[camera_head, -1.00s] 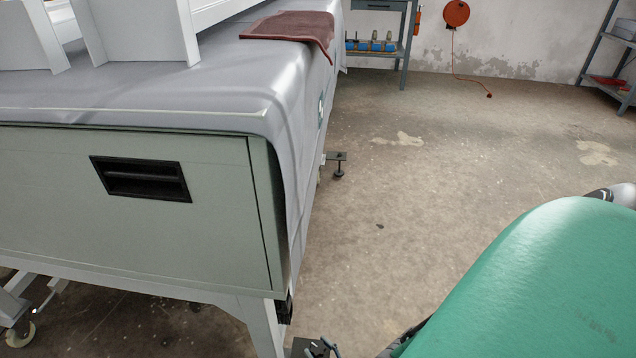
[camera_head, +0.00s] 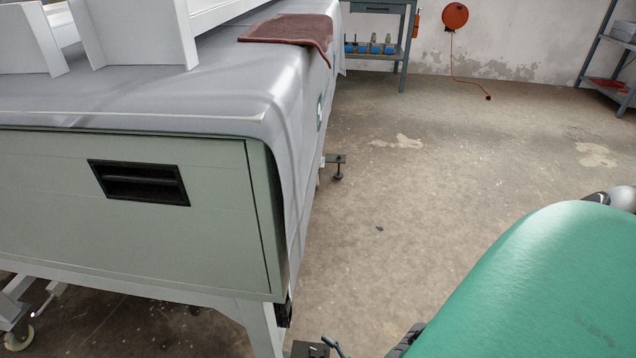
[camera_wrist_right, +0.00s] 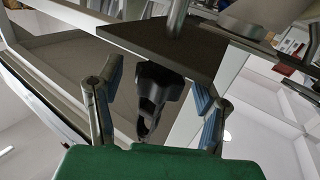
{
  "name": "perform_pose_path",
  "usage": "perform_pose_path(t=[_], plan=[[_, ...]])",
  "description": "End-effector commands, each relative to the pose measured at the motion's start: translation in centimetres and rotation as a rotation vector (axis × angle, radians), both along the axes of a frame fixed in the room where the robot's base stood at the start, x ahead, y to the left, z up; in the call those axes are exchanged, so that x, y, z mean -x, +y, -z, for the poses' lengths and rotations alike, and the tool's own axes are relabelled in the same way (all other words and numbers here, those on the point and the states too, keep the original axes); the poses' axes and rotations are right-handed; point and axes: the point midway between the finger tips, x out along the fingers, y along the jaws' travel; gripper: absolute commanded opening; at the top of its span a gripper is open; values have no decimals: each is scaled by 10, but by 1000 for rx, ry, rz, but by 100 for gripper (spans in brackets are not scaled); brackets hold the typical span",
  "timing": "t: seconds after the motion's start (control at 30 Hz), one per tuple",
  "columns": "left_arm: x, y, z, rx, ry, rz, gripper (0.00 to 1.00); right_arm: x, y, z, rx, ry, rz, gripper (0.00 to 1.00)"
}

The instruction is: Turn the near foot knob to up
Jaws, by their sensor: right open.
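The near foot shows as a dark plate (camera_head: 308,349) at the bottom edge of the head view, largely cut off. In the right wrist view its plate (camera_wrist_right: 165,45) hangs overhead on a metal rod, with the black near foot knob (camera_wrist_right: 153,98) under it. My right gripper (camera_wrist_right: 157,75) is open, one finger on each side of the knob in that view. I cannot tell whether either finger touches it. In the head view a small part of the gripper (camera_head: 333,345) shows beside the plate. My left gripper is not in view.
The grey-green machine (camera_head: 120,235) with a black recessed handle (camera_head: 140,182) fills the left. A second foot (camera_head: 337,168) sticks out farther along its side. A brown cloth (camera_head: 290,30) lies on top. The concrete floor (camera_head: 440,190) to the right is clear.

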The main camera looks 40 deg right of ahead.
Motion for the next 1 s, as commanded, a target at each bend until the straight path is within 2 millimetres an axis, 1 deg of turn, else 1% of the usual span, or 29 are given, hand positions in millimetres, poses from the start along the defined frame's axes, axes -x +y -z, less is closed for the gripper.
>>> perform_pose_path(t=[0.17,0.4,0.5,0.6,0.77,1.0], plan=[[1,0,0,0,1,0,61,21,-4,1,1,5,0,61],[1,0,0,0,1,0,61,73,-12,1,1,5,0,61],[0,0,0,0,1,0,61,91,-15,1,1,4,0,61],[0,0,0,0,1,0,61,105,-17,1,0,3,0,61],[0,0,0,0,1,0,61,116,-19,1,0,3,0,61],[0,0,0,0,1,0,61,117,-19,1,0,2,0,61]])
